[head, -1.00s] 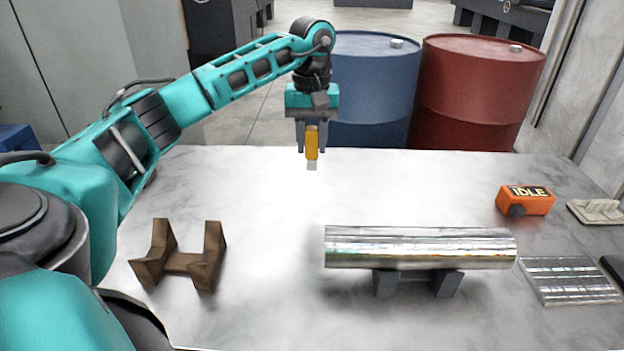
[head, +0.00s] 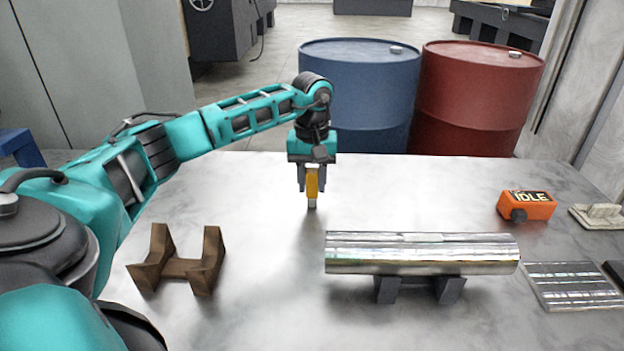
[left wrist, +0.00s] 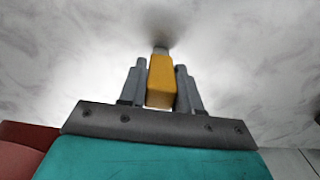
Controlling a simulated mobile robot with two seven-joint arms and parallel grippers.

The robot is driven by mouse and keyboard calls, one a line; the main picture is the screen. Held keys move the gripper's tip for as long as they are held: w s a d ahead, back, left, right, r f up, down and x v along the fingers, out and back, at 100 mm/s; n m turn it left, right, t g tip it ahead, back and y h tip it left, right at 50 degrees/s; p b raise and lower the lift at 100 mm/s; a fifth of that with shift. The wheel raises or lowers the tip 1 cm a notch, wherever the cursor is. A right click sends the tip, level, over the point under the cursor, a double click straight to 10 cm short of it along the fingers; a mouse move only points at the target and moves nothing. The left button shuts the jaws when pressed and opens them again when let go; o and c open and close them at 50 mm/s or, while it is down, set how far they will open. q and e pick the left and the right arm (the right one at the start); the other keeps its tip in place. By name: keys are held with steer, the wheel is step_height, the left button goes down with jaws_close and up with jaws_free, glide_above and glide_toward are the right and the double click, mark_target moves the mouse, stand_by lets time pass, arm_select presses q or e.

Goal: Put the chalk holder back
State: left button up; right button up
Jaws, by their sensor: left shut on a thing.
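The chalk holder (head: 312,186) is a small yellow-orange block with a pale tip pointing down. My left gripper (head: 312,180) is shut on it and holds it upright over the back middle of the table, behind the metal cylinder. The tip is at or just above the tabletop; I cannot tell if it touches. In the left wrist view the chalk holder (left wrist: 161,82) sits between the two grey fingers (left wrist: 161,85), with a dark shadow by its tip. My right gripper is not in view.
A shiny metal cylinder (head: 420,253) lies on a dark cradle (head: 387,290). An empty brown cradle (head: 180,268) stands at left. Blue (head: 360,95) and red (head: 475,100) barrels stand behind the table (head: 260,235).

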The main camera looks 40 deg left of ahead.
arm_select(q)
steer(key=o, duration=1.1)
steer(key=shift+c, duration=0.2)
step_height(320, 180, up, 12)
steer(key=shift+r+p, duration=0.15)
steer(key=shift+p, duration=0.5)
